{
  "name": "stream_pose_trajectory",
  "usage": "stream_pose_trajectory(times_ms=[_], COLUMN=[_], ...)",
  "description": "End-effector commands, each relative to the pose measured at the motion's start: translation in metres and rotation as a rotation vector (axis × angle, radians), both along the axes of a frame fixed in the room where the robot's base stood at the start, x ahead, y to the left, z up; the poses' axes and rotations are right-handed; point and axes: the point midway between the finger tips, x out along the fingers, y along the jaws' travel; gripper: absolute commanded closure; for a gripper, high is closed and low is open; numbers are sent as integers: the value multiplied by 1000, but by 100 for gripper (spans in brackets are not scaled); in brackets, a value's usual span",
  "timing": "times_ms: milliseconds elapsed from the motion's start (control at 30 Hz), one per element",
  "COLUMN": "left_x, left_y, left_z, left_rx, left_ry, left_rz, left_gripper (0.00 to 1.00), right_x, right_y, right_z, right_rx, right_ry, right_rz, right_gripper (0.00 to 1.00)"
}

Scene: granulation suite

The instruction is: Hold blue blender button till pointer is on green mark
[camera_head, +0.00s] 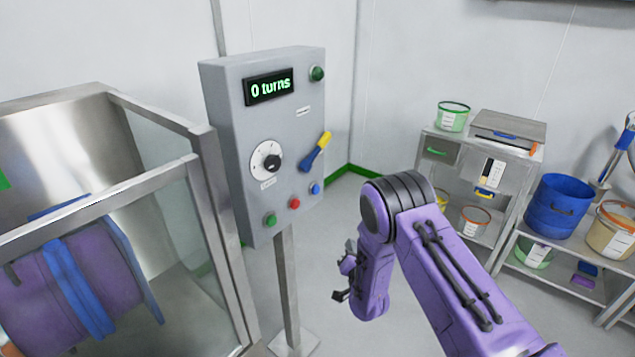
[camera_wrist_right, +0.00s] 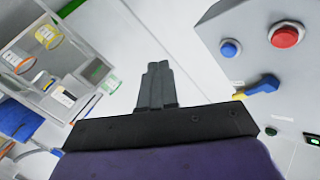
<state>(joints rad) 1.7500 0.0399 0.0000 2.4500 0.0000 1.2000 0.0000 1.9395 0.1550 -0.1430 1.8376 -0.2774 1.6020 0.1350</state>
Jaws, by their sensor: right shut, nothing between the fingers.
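The blue button (camera_head: 315,189) is at the lower right of the grey control panel (camera_head: 225,140), right of the red button (camera_head: 294,203) and green button (camera_head: 270,220). It also shows at the upper right of the right wrist view (camera_wrist_right: 230,48). The panel display (camera_head: 269,86) reads "0 turns". The purple blender drum (camera_head: 25,295) with blue bands is inside a glazed frame at left. A green patch (camera_head: 3,180) shows at the left edge; I cannot tell if it is the mark. My right gripper (camera_head: 341,294) is shut and empty, below and apart from the blue button. My left gripper is out of view.
A dial (camera_head: 267,160) and a blue-and-yellow lever (camera_head: 316,150) are on the panel above the buttons. The metal frame (camera_head: 225,250) stands close left of the panel. Shelves with tubs and a blue drum (camera_head: 555,205) stand at right. Floor between is clear.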

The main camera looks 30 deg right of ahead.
Motion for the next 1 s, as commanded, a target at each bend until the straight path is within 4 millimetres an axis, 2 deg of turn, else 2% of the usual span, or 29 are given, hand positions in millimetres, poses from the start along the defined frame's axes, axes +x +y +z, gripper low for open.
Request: stream_pose_trajectory(times_ms=[33, 100, 200, 300, 700, 867, 1000], left_x=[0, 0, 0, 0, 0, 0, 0], left_y=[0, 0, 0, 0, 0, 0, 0], left_z=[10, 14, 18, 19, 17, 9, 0], left_rx=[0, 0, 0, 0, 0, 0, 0], left_ry=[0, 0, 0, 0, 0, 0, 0], left_rz=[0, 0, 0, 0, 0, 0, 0], left_gripper=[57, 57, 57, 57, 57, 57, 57], right_x=[15, 31, 45, 51, 54, 70, 89], right_y=[-8, -16, -24, -27, -27, -20, -12], right_z=[30, 58, 85, 97, 97, 96, 94], right_rx=[-5, -11, -16, -18, -18, -19, -18], right_ry=[-72, -154, -234, -272, -278, -278, -279], right_rz=[-1, 0, 2, 5, 6, 5, 5], right_gripper=[100, 100, 100, 100, 100, 100, 100])
